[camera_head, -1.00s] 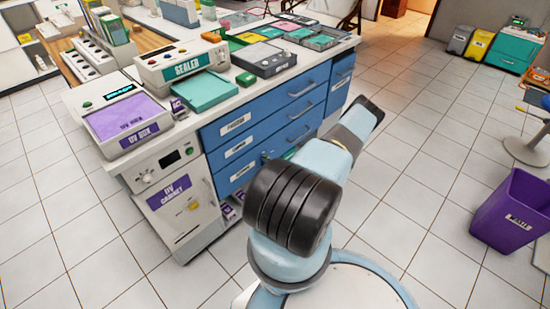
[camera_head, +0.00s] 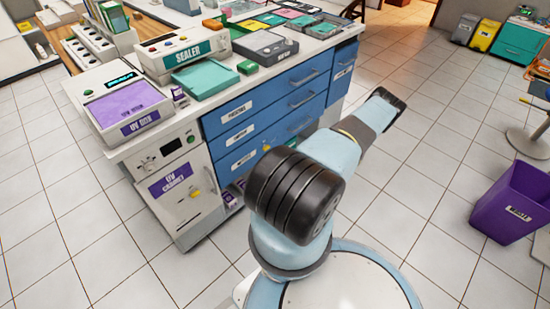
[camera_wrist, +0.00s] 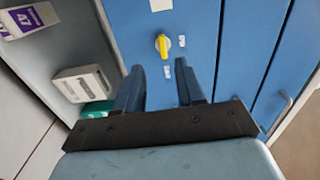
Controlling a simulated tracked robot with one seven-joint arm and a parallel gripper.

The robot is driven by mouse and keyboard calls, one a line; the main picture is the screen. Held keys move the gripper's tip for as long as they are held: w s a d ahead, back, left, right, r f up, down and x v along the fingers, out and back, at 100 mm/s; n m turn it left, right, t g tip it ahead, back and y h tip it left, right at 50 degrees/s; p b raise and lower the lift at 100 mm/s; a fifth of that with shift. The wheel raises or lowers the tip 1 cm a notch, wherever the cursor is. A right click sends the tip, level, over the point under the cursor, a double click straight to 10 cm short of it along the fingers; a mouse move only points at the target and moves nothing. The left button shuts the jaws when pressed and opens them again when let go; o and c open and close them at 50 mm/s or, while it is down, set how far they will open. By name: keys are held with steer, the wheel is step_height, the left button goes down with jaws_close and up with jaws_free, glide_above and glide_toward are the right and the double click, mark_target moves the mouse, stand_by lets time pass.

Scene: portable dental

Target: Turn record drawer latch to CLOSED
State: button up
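The yellow latch (camera_wrist: 163,46) is on a blue drawer front (camera_wrist: 190,20) in the wrist view. Its handle lies roughly up and down in that picture, with one small white label to its right and one below; I cannot read either. My gripper (camera_wrist: 159,66) is open and empty. Its two dark fingers point towards the blue front, with the latch beyond the tips, roughly between them; no contact shows. In the head view, the blue drawers (camera_head: 238,112) are under the counter, partly behind my arm. My gripper is hidden there.
The UV cabinet (camera_head: 205,215) stands left of the drawers. The UV box (camera_head: 145,127) and sealer (camera_head: 155,72) sit on the counter (camera_head: 120,154). Drawer handles stick out from the blue fronts. A purple waste bin (camera_head: 505,215) stands at the right. The tiled floor between is clear.

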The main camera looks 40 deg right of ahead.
steer(key=shift+s+d, duration=0.1)
steer(key=shift+s, duration=1.8)
steer(key=shift+w+r, duration=0.1)
